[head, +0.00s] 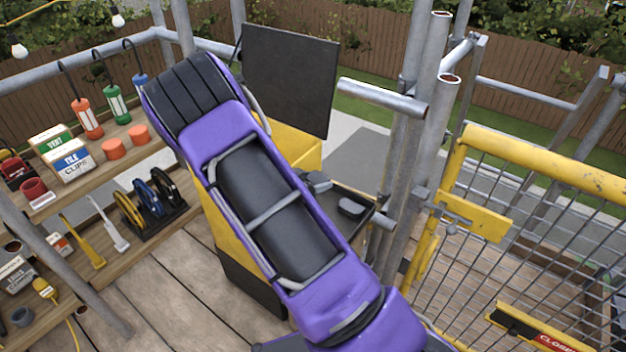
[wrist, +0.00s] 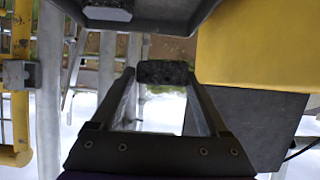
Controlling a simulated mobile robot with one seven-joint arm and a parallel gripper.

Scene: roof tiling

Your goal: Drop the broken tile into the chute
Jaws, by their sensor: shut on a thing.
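A yellow box-shaped hopper (head: 300,148), which looks like the chute, stands behind my purple arm in the head view, with a dark upright panel (head: 290,80) at its back. Yellow also fills the upper right of the wrist view (wrist: 258,45). My gripper (wrist: 163,85) is shut on a small dark, speckled piece, which looks like the broken tile (wrist: 163,72), at the fingertips. In the wrist view the piece is left of the yellow surface and apart from it in the picture.
Scaffold poles (head: 432,130) stand close to the right of the hopper. A yellow mesh gate (head: 540,165) is at the right. Shelves with tools and boxes (head: 68,165) line the left. Plank floor (head: 165,275) is clear at lower left.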

